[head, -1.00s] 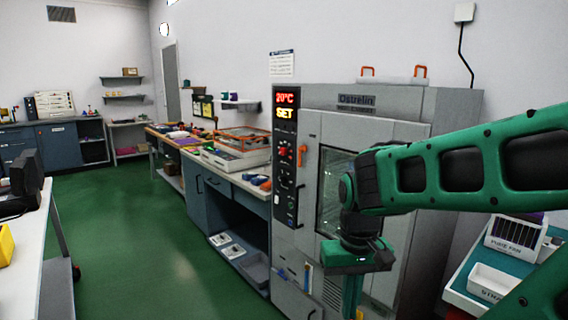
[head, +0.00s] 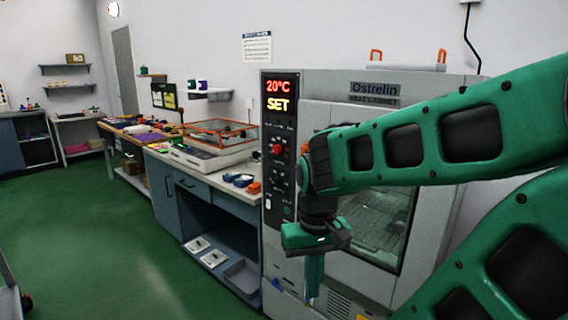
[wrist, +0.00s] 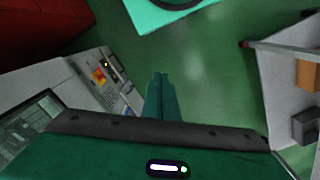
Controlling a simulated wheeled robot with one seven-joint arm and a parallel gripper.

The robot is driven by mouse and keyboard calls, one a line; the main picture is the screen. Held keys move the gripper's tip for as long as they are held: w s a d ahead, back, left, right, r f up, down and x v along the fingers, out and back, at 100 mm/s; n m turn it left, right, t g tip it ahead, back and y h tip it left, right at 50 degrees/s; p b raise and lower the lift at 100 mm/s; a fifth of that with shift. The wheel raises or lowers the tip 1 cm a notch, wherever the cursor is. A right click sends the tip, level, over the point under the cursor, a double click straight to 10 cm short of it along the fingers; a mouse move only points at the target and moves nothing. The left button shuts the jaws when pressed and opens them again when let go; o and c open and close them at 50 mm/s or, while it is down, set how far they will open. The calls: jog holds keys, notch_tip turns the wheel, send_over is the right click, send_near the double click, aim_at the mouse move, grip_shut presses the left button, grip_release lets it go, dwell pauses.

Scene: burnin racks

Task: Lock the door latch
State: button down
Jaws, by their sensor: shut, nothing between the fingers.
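The grey heat cabinet (head: 330,90) stands at the right in the head view, its windowed door (head: 378,228) appearing closed. My arm crosses in front of the door and covers part of its left edge. Only a sliver of the orange door latch (head: 304,134) seems to show beside my arm; whether it is locked I cannot tell. My gripper (head: 313,300) points down in front of the cabinet's lower left part, shut and empty. In the wrist view its fingers (wrist: 162,90) are together above the green floor, with the cabinet's panel side at the left.
The control panel (head: 281,150) has a lit display and a red knob. A workbench (head: 215,178) with trays and tools runs left from the cabinet. The green floor (head: 110,240) is open at the left. A white table (wrist: 285,90) shows at the right in the wrist view.

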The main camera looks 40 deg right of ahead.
jog(key=shift+w, duration=0.1)
jog(key=w+d+r+n+h, duration=0.2)
jog(key=w+d+h, duration=0.7)
jog(key=w+d, duration=1)
jog(key=w+d+r+n+t+h, duration=0.1)
jog(key=w+r+n+t+h, duration=0.1)
jog(key=w, duration=0.6)
jog(key=w+r+n+t+h, duration=0.2)
jog(key=w+r+n+h, duration=0.3)
jog(key=w+r+h, duration=0.1)
jog(key=w+r, duration=0.1)
jog(key=w, duration=0.1)
jog(key=shift+w+d+h, duration=0.35)
jog(key=shift+h, duration=0.05)
